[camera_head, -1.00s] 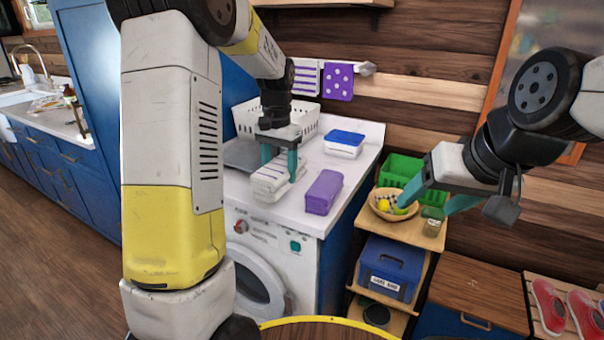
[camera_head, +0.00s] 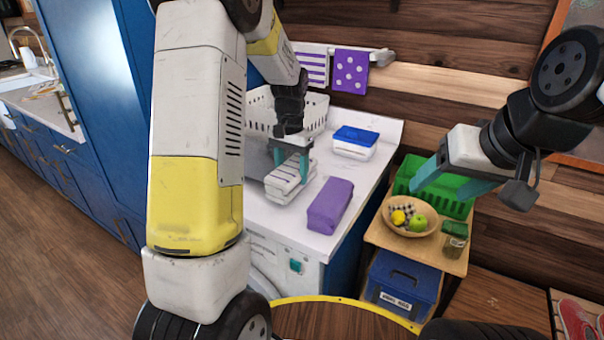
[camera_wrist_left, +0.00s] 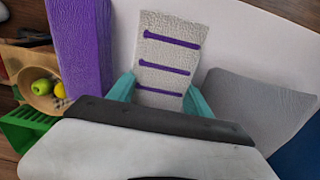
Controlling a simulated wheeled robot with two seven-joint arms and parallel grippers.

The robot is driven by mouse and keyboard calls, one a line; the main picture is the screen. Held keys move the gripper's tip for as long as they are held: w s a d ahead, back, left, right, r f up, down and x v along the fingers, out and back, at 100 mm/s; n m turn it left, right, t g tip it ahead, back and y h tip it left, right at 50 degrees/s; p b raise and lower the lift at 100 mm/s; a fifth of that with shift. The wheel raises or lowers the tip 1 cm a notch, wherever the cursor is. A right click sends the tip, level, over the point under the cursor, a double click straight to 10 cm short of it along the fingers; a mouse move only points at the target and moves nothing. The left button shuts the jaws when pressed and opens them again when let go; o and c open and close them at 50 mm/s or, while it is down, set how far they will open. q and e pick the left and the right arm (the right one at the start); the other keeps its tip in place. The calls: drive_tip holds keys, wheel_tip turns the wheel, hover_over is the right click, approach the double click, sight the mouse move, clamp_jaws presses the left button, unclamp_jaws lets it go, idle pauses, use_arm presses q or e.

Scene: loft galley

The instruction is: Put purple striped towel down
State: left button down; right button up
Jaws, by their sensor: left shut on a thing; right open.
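The white towel with purple stripes (camera_head: 287,184) is folded and sits at or just above the white counter (camera_head: 290,215). In the left wrist view the towel (camera_wrist_left: 168,60) lies between the two teal fingers, its purple stripes facing up. My left gripper (camera_head: 291,163) is shut on it from above. I cannot tell whether its underside touches the counter. My right gripper (camera_head: 447,187) is open and empty in front of the green crate. The left wrist view shows my left gripper (camera_wrist_left: 160,97) close up.
A folded purple towel (camera_head: 330,205) lies right of the held one. A white basket (camera_head: 258,112) and a blue-lidded box (camera_head: 354,142) stand behind. A fruit bowl (camera_head: 410,217) and green crate (camera_head: 440,190) are on the shelf unit. Striped and dotted towels hang on the wall rail.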

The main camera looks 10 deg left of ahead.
sight(291, 167)
use_arm(q)
drive_tip(key=shift+f, duration=1.8)
drive_tip(key=shift+c, duration=2.2)
unclamp_jaws()
drive_tip(key=shift+f, duration=0.1)
wheel_tip(291, 167, up, 11)
drive_tip(key=shift+r, duration=0.1)
drive_tip(key=shift+s+r, duration=0.2)
drive_tip(key=shift+r, duration=0.5)
drive_tip(key=s+d+r+n+t+h, duration=0.1)
drive_tip(key=s+r+t, duration=0.2)
drive_tip(key=s, duration=0.9)
drive_tip(key=s+d+r+n+t+h, duration=0.1)
drive_tip(key=s+r+n+t, duration=0.1)
drive_tip(key=s, duration=1)
wheel_tip(291, 167, up, 3)
drive_tip(key=shift+f+t, duration=0.15)
drive_tip(key=shift+t, duration=0.45)
